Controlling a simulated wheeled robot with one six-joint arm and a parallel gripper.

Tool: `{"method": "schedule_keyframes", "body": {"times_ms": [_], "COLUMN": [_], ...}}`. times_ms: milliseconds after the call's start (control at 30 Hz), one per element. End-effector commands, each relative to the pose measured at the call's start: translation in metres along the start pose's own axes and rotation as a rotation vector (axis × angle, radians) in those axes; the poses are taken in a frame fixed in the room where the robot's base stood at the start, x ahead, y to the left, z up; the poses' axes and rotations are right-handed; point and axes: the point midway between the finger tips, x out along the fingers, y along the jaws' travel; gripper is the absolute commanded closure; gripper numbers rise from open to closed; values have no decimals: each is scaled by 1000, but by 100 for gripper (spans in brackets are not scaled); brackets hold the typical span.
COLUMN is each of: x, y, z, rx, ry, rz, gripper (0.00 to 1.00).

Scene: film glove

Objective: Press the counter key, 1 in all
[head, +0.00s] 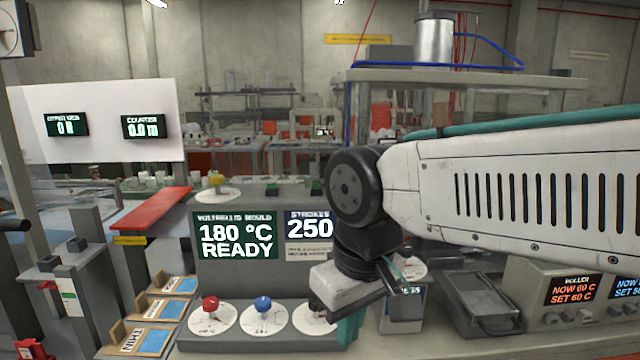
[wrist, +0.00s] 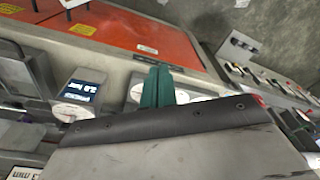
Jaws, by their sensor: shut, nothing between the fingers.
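A console (head: 250,290) carries a red-topped button (head: 210,304), a blue-topped button (head: 263,304) and a dark-topped one (head: 317,308), each on a white disc. Their small labels are too blurred for me to tell which is the counter key. The counter display (head: 146,127) on the white board reads 0.0 m. My gripper (head: 348,328), with teal fingers, is shut and empty beside the dark-topped button, pointing down and partly hiding its disc. In the wrist view the shut fingers (wrist: 155,86) are in front of white discs (wrist: 184,97); contact cannot be told.
A screen (head: 236,235) reads 180 °C READY, and a strokes sign (head: 310,235) reads 250. A roller control box (head: 570,295) stands at right. Labelled trays (head: 150,338) lie left of the console. A red plate (head: 150,215) juts out behind them.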

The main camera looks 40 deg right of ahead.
Motion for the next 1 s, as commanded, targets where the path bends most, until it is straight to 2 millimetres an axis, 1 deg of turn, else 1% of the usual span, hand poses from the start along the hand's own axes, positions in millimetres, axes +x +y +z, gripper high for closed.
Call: {"method": "schedule_keyframes", "body": {"times_ms": [67, 133, 167, 200, 267, 300, 367, 400, 467, 500, 567, 600, 700, 800, 900, 1000], "x": [-11, -26, -33, -44, -60, -72, -87, -97, -111, -119, -131, -137, -150, -158, -162, -163], "y": [1, 3, 5, 10, 21, 29, 45, 58, 78, 92, 112, 126, 154, 172, 182, 184], "z": [-22, -52, -68, -91, -129, -154, -190, -214, -246, -266, -291, -306, -333, -349, -356, -358], "rx": [42, 96, 125, 168, 238, 284, 354, 399, 462, 502, 555, 587, 649, 688, 707, 711], "ry": [28, 72, 95, 129, 187, 227, 287, 327, 385, 421, 473, 504, 566, 605, 626, 631], "rz": [-21, -50, -65, -86, -116, -136, -164, -181, -202, -215, -232, -241, -258, -268, -272, -274], "gripper": [100, 100, 100, 100, 100, 100, 100, 100, 100, 100, 100, 100, 100, 100, 100, 100]}}
